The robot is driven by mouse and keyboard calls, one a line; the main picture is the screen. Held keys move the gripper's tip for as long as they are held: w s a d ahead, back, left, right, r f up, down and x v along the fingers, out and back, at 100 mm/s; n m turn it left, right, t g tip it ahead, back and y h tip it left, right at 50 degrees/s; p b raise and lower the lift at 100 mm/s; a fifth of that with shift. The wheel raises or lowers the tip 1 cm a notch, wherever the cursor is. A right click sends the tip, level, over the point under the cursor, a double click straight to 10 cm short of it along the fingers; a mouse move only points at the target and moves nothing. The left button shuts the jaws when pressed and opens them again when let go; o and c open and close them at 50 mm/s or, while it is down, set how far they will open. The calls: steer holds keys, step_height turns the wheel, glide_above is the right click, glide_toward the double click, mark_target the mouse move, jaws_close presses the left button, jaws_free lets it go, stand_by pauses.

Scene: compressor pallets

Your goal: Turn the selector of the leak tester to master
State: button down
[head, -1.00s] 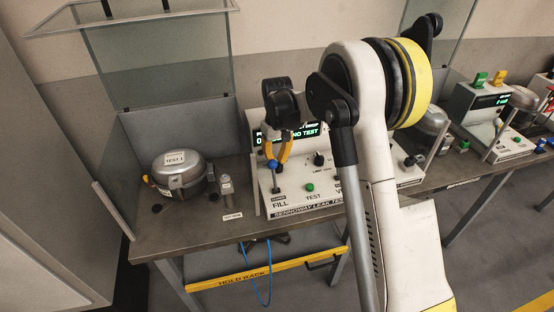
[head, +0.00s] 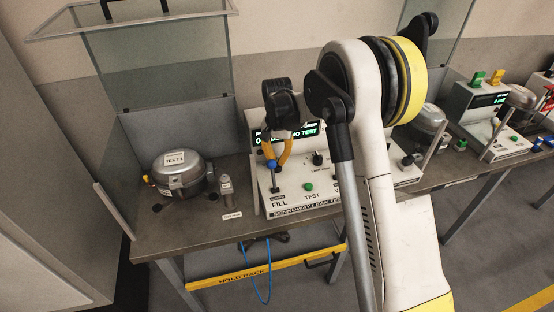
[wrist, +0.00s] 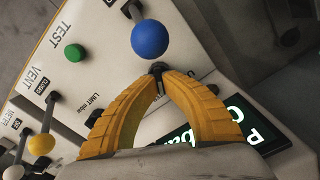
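The leak tester (head: 320,205) is a white sloped console on the bench with a lit green display reading "NO TEST". Its front shows a blue ball lever by FILL, a green TEST button (head: 308,186) and a black LIMIT knob (head: 317,158). In the wrist view, the blue ball (wrist: 150,38) is just beyond my fingertips. A yellow ball lever (wrist: 40,144) and a white ball lever (wrist: 12,172) show at lower left. I cannot tell which control is the selector. My gripper (wrist: 158,70) has its yellow fingers meeting at the tips, with nothing clearly held.
A grey compressor (head: 180,176) marked TEST 1 and a small grey cylinder (head: 226,188) stand left of the tester. A yellow-edged hold rack (head: 265,270) is below the bench. Another tester (head: 485,115) stands at right. My arm hides the console's right part.

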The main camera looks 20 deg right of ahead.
mark_target(277, 161)
stand_by(0.3)
steer(key=c, duration=1.8)
jaws_free()
step_height(277, 161, up, 12)
